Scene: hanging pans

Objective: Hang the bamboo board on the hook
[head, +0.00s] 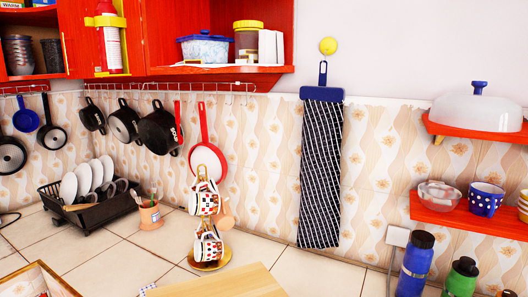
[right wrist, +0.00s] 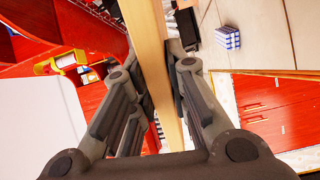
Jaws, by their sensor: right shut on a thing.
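The bamboo board (head: 218,285) shows as a pale wooden edge at the bottom middle of the head view; most of it is below the frame. In the right wrist view the board (right wrist: 147,35) is a tan strip seen edge-on. My right gripper (right wrist: 162,75) is shut on it, one finger on each side. A wire rail with hooks (head: 240,88) runs along the tiled wall below the red cabinets. Pans hang on its left part, and its right end looks free. My left gripper is in neither view.
A cup stand with patterned mugs (head: 207,215) stands on the counter behind the board. A red-handled pan (head: 207,160) hangs above it. A dark striped towel (head: 320,170) hangs right of the rail. Bottles (head: 415,265) stand at the lower right, under red shelves (head: 455,212).

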